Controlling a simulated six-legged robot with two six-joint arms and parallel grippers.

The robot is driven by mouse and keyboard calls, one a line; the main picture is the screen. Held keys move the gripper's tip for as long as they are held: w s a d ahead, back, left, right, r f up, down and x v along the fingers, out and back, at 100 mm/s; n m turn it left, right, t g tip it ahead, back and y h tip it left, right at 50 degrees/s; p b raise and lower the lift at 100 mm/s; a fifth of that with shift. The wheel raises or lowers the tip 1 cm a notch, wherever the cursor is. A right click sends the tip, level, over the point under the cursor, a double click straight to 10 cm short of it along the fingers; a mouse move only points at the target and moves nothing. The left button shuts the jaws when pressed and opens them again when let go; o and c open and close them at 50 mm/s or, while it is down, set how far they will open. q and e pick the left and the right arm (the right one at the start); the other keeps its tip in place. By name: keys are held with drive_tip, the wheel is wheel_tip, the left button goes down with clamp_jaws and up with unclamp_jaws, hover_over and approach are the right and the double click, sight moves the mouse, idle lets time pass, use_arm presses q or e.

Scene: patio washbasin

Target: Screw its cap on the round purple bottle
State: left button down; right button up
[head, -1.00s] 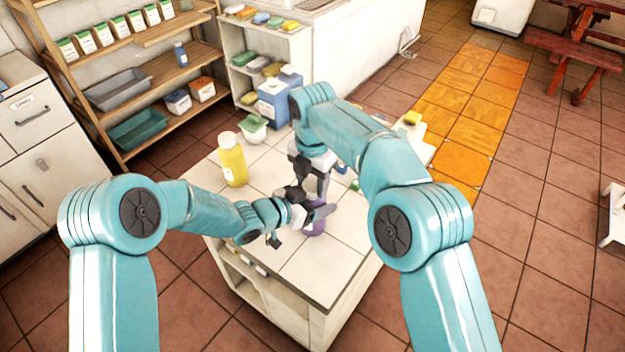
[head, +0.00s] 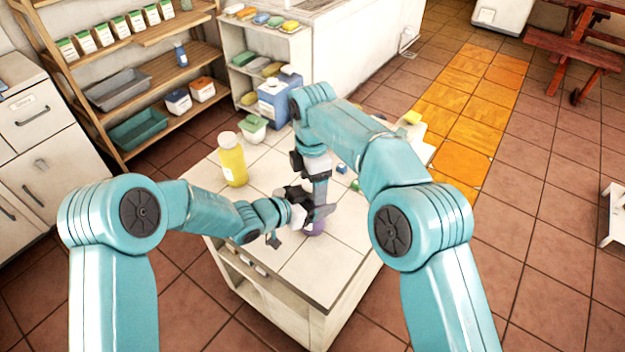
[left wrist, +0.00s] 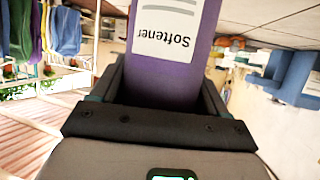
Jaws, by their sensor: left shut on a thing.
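The purple bottle (head: 316,228) stands on the white tiled counter (head: 285,185), mostly hidden behind my left gripper. In the left wrist view the purple bottle (left wrist: 165,75) fills the space between the jaws, its "Softener" label upside down. My left gripper (head: 318,213) is shut on the bottle from the left. My right gripper (head: 319,193) points down directly above the bottle. Its fingertips are small and partly merge with the left gripper, so I cannot tell whether they are open or shut. I cannot make out the cap or the bottle's mouth.
A yellow bottle (head: 233,167) stands left on the counter, with a small green-and-white tub (head: 253,130) and a blue container (head: 273,104) behind. Small blue and green pieces (head: 342,168) lie right of my right gripper. The counter's front is clear.

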drive_tip(key=shift+r, duration=0.1)
drive_tip(key=shift+r, duration=2.15)
drive_tip(key=shift+c, duration=0.4)
drive_tip(key=shift+s+d+r+n, duration=0.15)
drive_tip(key=shift+n, duration=0.55)
drive_tip(key=r+n, duration=0.2)
drive_tip(key=n, duration=0.1)
drive_tip(key=r+n, duration=0.1)
drive_tip(key=shift+d, duration=0.25)
drive_tip(key=shift+a+r+n, duration=0.15)
drive_tip(key=shift+r+n, duration=0.1)
drive_tip(key=shift+n, duration=0.25)
drive_tip(key=shift+a+f, duration=0.15)
drive_tip(key=shift+a, duration=0.1)
